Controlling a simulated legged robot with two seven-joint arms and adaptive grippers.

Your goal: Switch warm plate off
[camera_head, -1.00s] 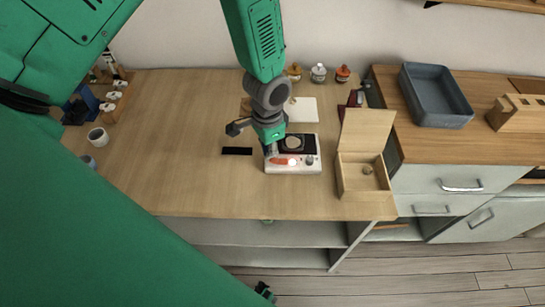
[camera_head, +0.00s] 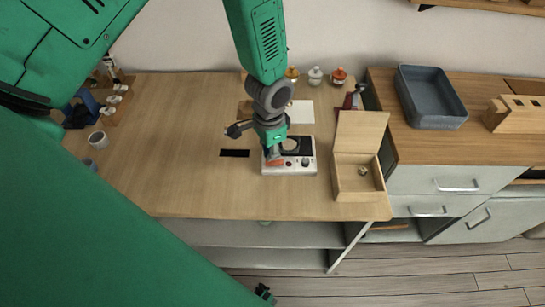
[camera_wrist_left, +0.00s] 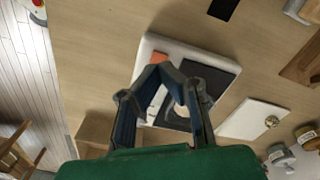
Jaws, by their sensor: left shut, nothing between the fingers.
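The warm plate (camera_head: 302,167) is a white box with a black top and a round light disc, on the wooden table. An orange-red rocker switch (camera_head: 275,162) lies at its front left, and a small dark knob shows at its front right. My left gripper (camera_head: 272,155) points down over the switch end of the plate, shut and empty. In the left wrist view the fingertips (camera_wrist_left: 160,70) meet close beside the orange switch (camera_wrist_left: 159,57). I cannot tell whether they touch it. The fingers hide part of the plate (camera_wrist_left: 150,42). My right gripper does not show.
An open wooden box (camera_head: 357,194) stands just right of the plate. Several small jars (camera_head: 315,76) stand at the back. A white cup (camera_head: 98,139) is at the left. A blue-grey tray (camera_head: 431,97) sits on the right counter. The table left of the plate is mostly clear.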

